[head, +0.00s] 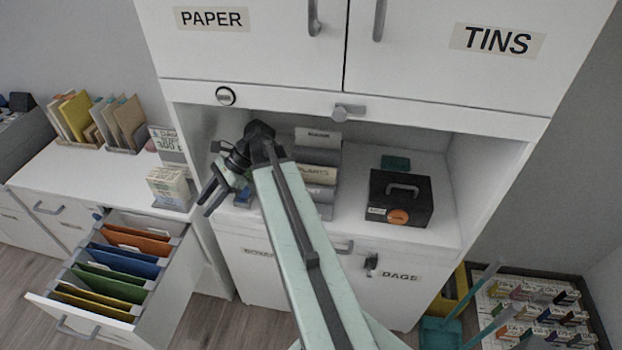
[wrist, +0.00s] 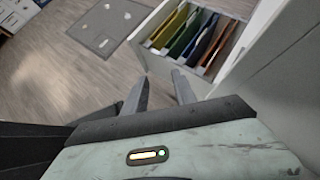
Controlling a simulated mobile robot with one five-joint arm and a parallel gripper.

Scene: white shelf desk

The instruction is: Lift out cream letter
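I cannot pick out a cream letter for certain. A letter rack (head: 325,210) stands in the desk niche, partly hidden behind my arm, and holds upright labelled pieces. One of these, a cream piece (head: 318,174), reads "PLANTS". My gripper (head: 207,203) is left of the rack, above the area between the niche and the open drawer. In the wrist view my gripper (wrist: 160,92) has its two fingers apart with nothing between them. An open drawer (head: 185,285) of coloured folders is below and left of my gripper; it also shows in the wrist view (wrist: 225,62).
A black box (head: 420,212) with a handle sits right of the rack. A white-and-cream box (head: 168,186) and upright folders (head: 75,115) stand on the left counter. A teal dustpan (head: 440,332) and a tray of small boxes (head: 535,290) are at lower right.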

